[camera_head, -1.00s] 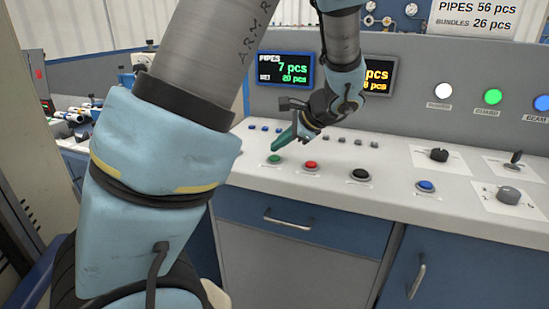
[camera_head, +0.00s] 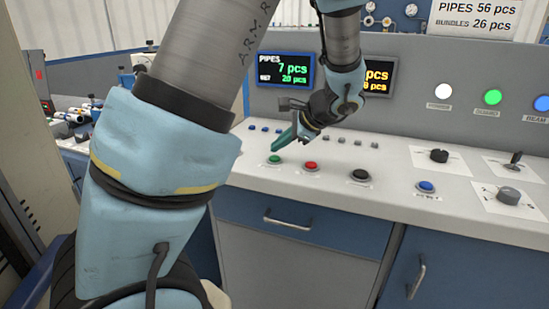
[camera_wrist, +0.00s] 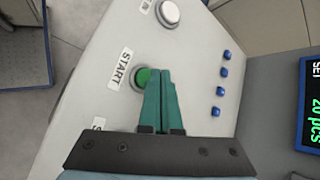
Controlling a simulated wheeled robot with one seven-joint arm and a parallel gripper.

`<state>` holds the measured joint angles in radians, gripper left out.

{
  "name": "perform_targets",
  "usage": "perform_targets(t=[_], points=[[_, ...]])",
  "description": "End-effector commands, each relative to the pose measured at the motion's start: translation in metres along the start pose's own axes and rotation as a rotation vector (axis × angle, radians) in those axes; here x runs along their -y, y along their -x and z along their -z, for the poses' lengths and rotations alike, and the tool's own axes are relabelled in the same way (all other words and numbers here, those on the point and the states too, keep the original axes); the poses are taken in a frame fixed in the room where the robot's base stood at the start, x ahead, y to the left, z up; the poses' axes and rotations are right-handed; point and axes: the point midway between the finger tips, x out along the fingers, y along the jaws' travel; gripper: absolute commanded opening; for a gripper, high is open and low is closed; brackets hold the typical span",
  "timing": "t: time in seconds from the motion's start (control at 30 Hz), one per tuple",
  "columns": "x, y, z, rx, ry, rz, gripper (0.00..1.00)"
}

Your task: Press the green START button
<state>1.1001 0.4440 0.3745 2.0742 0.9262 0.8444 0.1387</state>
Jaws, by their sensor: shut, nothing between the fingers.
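The green START button (camera_head: 274,160) sits on the white top of the console, at the left of the front row of buttons. In the wrist view the green button (camera_wrist: 143,78) shows beside its START label (camera_wrist: 122,68), partly covered by my fingertips. My gripper (camera_head: 278,146) is shut and empty, its teal fingers slanting down toward the button. In the wrist view the fingertips (camera_wrist: 158,72) lie over the button's right edge. I cannot tell whether they touch it.
A red button (camera_head: 311,166), a black button (camera_head: 360,175) and a blue button (camera_head: 426,187) continue the front row. Small blue buttons (camera_wrist: 221,84) stand behind. A PIPES display (camera_head: 286,70) stands on the upright panel. A white button (camera_wrist: 167,12) lies farther along the console.

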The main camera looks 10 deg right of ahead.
Motion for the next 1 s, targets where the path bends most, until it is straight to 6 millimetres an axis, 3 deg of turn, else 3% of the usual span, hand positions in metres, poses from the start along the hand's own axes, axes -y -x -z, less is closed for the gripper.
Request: perform_targets(t=[1.0], points=[[-0.0042,-0.0058,0.0042,0.000,0.000,0.000,0.00]])
